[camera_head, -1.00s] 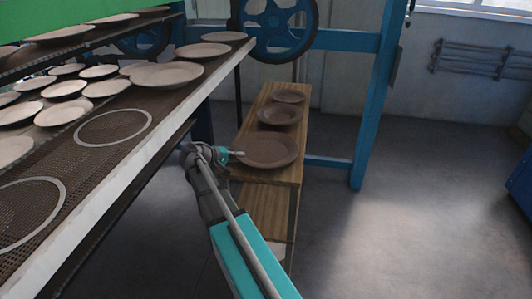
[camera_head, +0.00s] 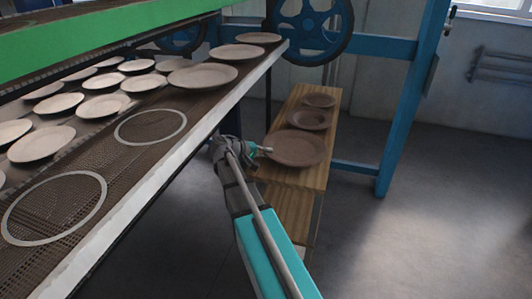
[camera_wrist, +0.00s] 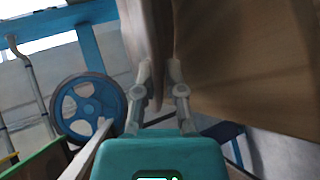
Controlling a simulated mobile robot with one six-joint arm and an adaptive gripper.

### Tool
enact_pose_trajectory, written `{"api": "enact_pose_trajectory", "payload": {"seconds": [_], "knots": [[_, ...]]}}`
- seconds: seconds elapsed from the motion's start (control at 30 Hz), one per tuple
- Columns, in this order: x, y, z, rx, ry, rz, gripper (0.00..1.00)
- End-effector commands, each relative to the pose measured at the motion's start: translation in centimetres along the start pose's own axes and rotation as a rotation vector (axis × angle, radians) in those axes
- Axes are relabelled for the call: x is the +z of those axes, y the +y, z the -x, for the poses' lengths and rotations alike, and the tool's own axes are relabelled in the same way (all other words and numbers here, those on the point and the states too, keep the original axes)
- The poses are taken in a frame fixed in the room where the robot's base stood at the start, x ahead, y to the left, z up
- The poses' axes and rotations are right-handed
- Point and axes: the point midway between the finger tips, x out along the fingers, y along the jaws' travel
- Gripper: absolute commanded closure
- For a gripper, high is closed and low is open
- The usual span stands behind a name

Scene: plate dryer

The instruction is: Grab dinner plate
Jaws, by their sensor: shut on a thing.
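The largest brown plate (camera_head: 298,150) is at the near end of the wooden table. My gripper (camera_head: 268,150) reaches it from the left and is shut on its left rim. In the wrist view the plate (camera_wrist: 147,35) shows edge-on between the fingers (camera_wrist: 160,78). Whether its underside touches the table is hard to tell. A medium brown plate (camera_head: 310,120) and a smaller one (camera_head: 319,100) stand behind it on the table, apart from my gripper.
The wooden table (camera_head: 285,180) has a lower shelf (camera_head: 290,212). To the left, a dryer belt (camera_head: 150,105) carries several pale plates and two empty white rings (camera_head: 150,127). The dryer's pale side rail (camera_head: 195,140) runs close to my arm. Blue posts (camera_head: 410,110) stand behind; open floor lies right.

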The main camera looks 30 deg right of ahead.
Motion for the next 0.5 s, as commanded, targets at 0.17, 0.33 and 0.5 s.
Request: {"api": "enact_pose_trajectory", "payload": {"seconds": [0.17, 0.33, 0.5], "knots": [[1.9, 2.5, 0.7, 0.005, -0.002, 0.0, 1.0], [3.4, 4.3, 1.2, 0.005, -0.001, 0.001, 1.0], [4.9, 6.0, 1.6, 0.005, -0.002, 0.001, 1.0]]}}
